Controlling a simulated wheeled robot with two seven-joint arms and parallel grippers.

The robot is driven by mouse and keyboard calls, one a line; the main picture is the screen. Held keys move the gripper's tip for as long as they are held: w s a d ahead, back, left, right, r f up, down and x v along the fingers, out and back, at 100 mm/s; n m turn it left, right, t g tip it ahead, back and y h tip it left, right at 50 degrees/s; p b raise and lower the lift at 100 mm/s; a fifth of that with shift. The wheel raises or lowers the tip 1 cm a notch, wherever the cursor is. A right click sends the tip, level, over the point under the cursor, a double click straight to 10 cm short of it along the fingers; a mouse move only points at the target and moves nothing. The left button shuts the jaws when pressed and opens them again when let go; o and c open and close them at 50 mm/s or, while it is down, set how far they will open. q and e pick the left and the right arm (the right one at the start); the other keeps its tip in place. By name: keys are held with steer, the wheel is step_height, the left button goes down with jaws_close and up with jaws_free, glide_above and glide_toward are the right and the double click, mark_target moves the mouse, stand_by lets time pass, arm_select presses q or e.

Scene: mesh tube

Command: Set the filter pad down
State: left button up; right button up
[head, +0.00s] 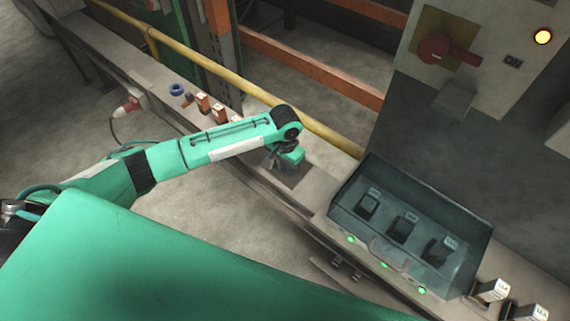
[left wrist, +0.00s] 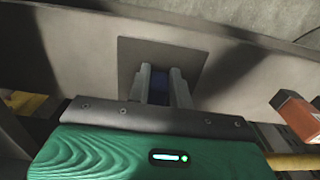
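My left gripper (head: 276,163) is over the grey ledge, above a flat dark square (head: 297,174). In the left wrist view, its two grey fingers (left wrist: 162,86) stand close together with a dark blue piece (left wrist: 160,96) between them. This piece looks like the filter pad, and the fingers appear shut on it. Its lower edge and any contact with the square cannot be made out. The dark square also shows in the left wrist view (left wrist: 165,50), behind the fingertips. My right gripper is not in view.
A clear-lidded box (head: 408,225) with several dark switches stands on the ledge to the right. A yellow rail (head: 335,138) runs behind the ledge. Orange-and-white blocks (head: 204,103) and a blue ring (head: 177,89) sit farther left. A red rotary switch (head: 436,48) is at the upper right.

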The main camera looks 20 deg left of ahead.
arm_select(q)
steer(key=o, duration=0.3)
steer(key=shift+o, duration=0.2)
steer(key=shift+r, duration=0.1)
step_height(320, 180, up, 12)
steer(key=shift+d, duration=0.1)
stand_by(0.5)
